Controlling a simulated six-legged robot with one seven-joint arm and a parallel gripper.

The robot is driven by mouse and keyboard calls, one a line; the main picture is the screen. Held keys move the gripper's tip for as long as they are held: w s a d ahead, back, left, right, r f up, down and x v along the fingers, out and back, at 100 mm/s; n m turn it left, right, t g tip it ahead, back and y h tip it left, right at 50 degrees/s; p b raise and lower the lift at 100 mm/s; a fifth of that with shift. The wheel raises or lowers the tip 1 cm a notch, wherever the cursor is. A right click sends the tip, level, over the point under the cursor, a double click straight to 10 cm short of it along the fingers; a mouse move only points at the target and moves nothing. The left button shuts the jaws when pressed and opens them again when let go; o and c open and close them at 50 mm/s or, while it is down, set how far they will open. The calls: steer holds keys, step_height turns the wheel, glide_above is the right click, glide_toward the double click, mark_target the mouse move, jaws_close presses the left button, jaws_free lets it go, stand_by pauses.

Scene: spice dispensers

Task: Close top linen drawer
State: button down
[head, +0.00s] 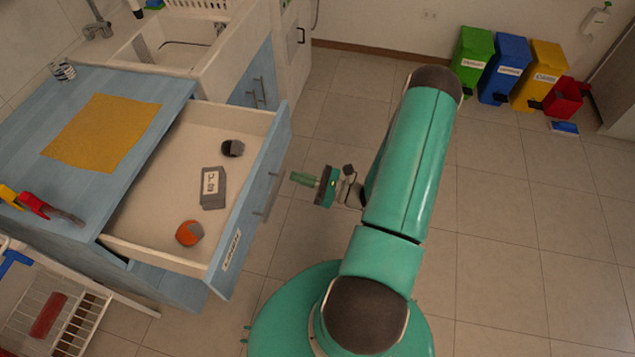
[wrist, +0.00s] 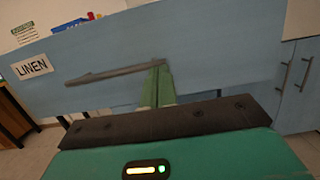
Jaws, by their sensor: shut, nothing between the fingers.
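The top linen drawer (head: 246,195) is pulled well out of the blue cabinet in the head view. Its blue front has a bar handle and a label, which reads LINEN in the wrist view (wrist: 32,66). The handle (wrist: 118,74) runs across the drawer front there. My gripper (head: 297,178) is just right of the drawer front, pointing at it. In the wrist view my gripper (wrist: 158,72) has its green fingers together, in front of the handle's right end. I cannot tell whether the fingertips touch the front.
Inside the drawer lie a dark round item (head: 232,148), a grey box (head: 213,188) and an orange-grey item (head: 189,233). A wire rack (head: 60,315) stands at lower left. Coloured bins (head: 505,70) stand at the back wall.

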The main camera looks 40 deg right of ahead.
steer(key=shift+w+a+r, duration=0.15)
steer(key=shift+w+a, duration=0.25)
steer(key=shift+w, duration=0.15)
glide_above(200, 158)
steer(key=s, duration=0.5)
steer(key=shift+w+a, duration=0.2)
steer(key=shift+a, duration=0.1)
steer(key=shift+w+a+r, duration=0.15)
steer(key=shift+w+a, duration=0.05)
steer(key=shift+w, duration=0.1)
steer(key=shift+w+a, duration=0.1)
